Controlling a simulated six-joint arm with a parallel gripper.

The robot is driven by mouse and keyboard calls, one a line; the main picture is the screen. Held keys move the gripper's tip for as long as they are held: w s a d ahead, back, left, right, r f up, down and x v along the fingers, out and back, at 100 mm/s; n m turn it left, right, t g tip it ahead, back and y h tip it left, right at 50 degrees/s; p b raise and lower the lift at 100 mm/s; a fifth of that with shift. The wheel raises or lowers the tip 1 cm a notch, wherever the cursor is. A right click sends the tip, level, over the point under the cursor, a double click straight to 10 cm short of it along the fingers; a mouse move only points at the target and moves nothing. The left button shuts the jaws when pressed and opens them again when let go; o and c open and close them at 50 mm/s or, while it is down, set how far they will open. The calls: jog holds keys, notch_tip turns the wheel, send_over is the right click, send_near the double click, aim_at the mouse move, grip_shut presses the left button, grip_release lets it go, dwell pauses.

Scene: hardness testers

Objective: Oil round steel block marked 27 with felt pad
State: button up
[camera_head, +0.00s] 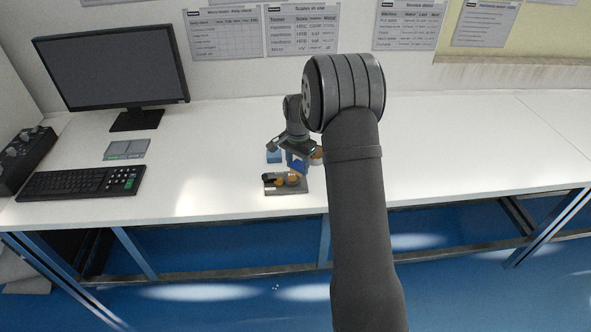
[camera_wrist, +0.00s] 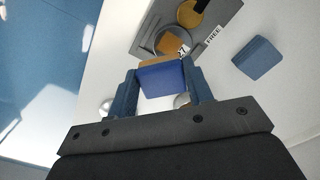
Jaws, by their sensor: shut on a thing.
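My gripper (camera_wrist: 163,88) is shut on the felt pad (camera_wrist: 162,80), a blue block with a tan layer along its far edge; the pad also shows blue under my gripper in the head view (camera_head: 298,167). The round block marked 27 (camera_wrist: 171,42) lies just beyond the pad in the wrist view, in a round place on the grey tray (camera_wrist: 222,17). The pad hides part of its near side, and I cannot tell whether they touch. In the head view the tray (camera_head: 300,190) lies in front of my gripper.
A second blue block (camera_wrist: 257,57) stands right of the tray in the wrist view. A gold disc (camera_wrist: 188,16) lies farther along the tray, near a FREE label. Shiny round things (camera_wrist: 106,108) show beside my fingers. The keyboard (camera_head: 80,181) and monitor stand left; the right bench is clear.

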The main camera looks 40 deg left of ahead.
jog(key=shift+r, duration=2.45)
jog(key=shift+d, duration=0.1)
jog(key=w+d+f, duration=0.4)
jog(key=w+d, duration=0.3)
jog(key=d, duration=0.6)
jog(key=d+f, duration=0.3)
jog(key=d, duration=0.8)
jog(key=d+f, duration=0.3)
jog(key=d, duration=0.9)
jog(key=d+f, duration=0.3)
jog(key=d, duration=0.9)
jog(key=shift+w+r, duration=0.1)
jog(key=shift+w, duration=0.05)
